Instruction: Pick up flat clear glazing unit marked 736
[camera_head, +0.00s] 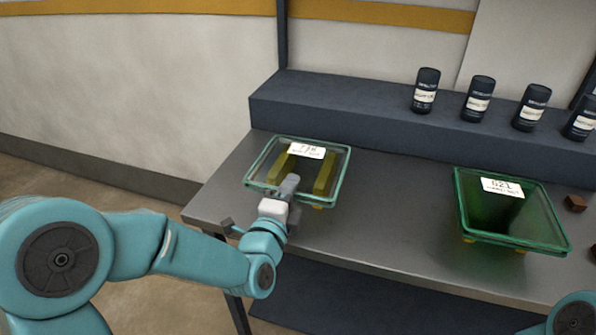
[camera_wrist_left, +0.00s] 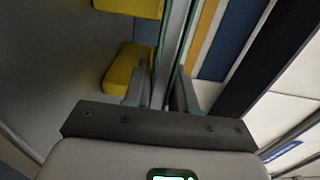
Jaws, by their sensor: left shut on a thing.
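The flat clear glazing unit (camera_head: 306,172) has a green-tinted rim and a white label; its number reads like 736, with the middle digit unclear. It is at the left end of the grey bench, over yellow supports seen through it. My left gripper (camera_head: 289,187) is at its near edge. In the left wrist view the fingers (camera_wrist_left: 161,90) are shut on the unit's edge (camera_wrist_left: 172,45), which runs up between them. I cannot tell whether the unit still touches its supports. My right gripper is out of view.
A darker green unit (camera_head: 508,212) marked 621 sits on yellow supports at the right of the bench (camera_head: 385,215). Several dark labelled bottles (camera_head: 426,90) stand on the raised back ledge (camera_head: 350,108). A small brown block (camera_head: 575,203) lies far right. The bench between the units is clear.

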